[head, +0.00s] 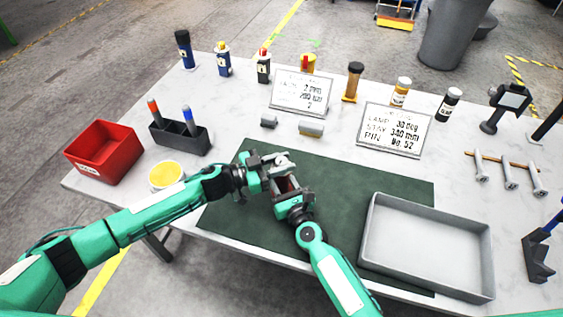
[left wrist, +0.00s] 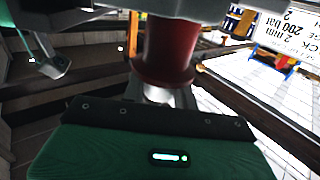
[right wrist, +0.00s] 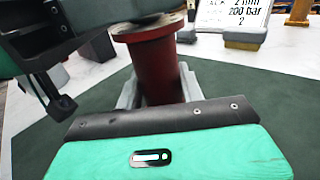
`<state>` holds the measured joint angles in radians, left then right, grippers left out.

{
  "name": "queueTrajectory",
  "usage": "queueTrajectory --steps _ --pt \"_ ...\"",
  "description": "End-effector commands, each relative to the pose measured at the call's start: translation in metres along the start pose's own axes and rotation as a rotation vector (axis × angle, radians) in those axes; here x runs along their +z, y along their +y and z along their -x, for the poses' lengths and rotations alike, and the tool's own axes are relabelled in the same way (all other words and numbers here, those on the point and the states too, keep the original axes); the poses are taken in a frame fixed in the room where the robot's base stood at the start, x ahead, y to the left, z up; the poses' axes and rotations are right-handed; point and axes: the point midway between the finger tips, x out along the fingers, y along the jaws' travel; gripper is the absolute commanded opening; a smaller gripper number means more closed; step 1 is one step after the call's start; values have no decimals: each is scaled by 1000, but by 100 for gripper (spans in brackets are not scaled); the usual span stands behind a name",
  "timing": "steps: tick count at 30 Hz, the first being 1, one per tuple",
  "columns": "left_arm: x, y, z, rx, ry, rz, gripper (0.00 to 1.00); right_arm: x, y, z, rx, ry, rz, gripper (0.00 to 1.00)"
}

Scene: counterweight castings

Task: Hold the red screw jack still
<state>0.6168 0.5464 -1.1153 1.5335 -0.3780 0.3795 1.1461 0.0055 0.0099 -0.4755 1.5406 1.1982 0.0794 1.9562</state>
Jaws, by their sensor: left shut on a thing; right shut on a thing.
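The red screw jack (head: 286,184) stands on the dark green mat, mostly hidden between my two grippers in the head view. Its red flanged body also shows in the left wrist view (left wrist: 167,50) and the right wrist view (right wrist: 152,68). My left gripper (head: 277,163) is shut at the jack's upper end, near a silvery part. My right gripper (head: 288,190) comes from the front and is shut on the red body, below the left gripper. The jack looks upright. The exact finger contacts are hidden.
A grey tray (head: 372,240) lies right of the grippers. Two small grey parts lie behind them, before two sign cards (head: 300,91). A red bin (head: 77,150), a dark holder (head: 180,141) and a yellow-topped round container (head: 165,176) stand left. Bottles line the back.

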Motion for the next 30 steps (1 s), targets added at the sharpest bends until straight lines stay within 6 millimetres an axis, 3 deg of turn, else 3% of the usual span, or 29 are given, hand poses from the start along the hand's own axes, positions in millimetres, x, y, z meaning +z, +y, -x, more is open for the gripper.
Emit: queueTrajectory --steps 8,30 --pt "-1 -2 -1 163 -1 -4 6 0 1 0 2 1 0 0" --pt "0 -2 -2 842 -2 -2 6 0 1 0 2 0 1 0"
